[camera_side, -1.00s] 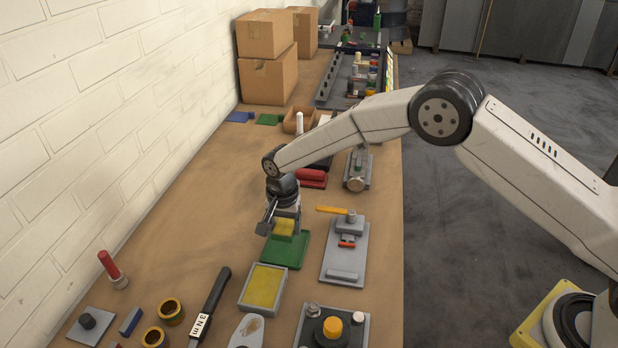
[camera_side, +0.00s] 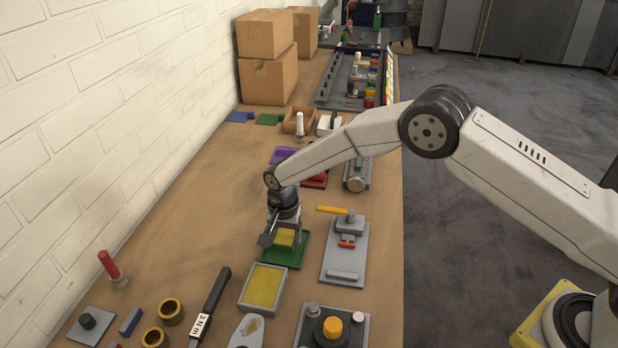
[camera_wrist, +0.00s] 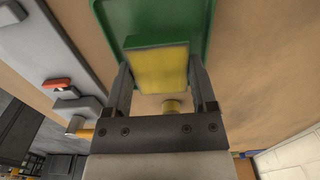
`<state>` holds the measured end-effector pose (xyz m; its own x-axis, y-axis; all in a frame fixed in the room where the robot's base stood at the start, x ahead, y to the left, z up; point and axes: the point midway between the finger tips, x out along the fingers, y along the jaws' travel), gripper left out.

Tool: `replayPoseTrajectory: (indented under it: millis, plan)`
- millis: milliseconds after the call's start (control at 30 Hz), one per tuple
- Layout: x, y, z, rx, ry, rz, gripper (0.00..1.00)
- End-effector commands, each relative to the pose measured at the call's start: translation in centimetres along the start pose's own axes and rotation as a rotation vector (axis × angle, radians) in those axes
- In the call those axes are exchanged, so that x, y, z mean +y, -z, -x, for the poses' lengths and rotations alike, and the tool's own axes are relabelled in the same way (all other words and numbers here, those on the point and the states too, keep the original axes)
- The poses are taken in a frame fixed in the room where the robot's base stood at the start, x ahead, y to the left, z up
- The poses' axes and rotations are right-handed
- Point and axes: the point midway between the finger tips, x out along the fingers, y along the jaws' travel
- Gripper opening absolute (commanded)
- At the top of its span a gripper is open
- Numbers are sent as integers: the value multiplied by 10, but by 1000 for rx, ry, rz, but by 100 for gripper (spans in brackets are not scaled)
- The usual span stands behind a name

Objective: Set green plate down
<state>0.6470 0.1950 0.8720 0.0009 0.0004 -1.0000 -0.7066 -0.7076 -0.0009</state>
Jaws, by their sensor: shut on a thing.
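My gripper (camera_side: 284,229) points down over a green tray (camera_side: 292,262) with a raised rim. It is shut on a small squarish plate (camera_side: 285,238), whose yellow face shows in the side view. In the wrist view, my gripper (camera_wrist: 161,78) has one finger on each side of this plate (camera_wrist: 158,70), and a green edge shows along its far side; I take it as the green plate. The green tray (camera_wrist: 197,30) lies beneath and beyond it. The plate is low over the tray, and I cannot tell if they touch.
A grey tray with a yellow pad (camera_side: 263,287) stands just in front. A grey fixture with an orange-handled tool (camera_side: 345,250) stands to the right. Red (camera_side: 316,181) and purple (camera_side: 283,154) trays lie behind, partly under my arm.

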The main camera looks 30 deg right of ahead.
Motion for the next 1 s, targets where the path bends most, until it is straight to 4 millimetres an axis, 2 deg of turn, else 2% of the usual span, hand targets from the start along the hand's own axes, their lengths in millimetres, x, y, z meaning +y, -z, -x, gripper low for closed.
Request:
replayPoseTrajectory:
  millis: [600,1000]
  plan:
    - [-1,0,-13,1,1,0,0]
    - [-1,0,-14,1,2,0,0]
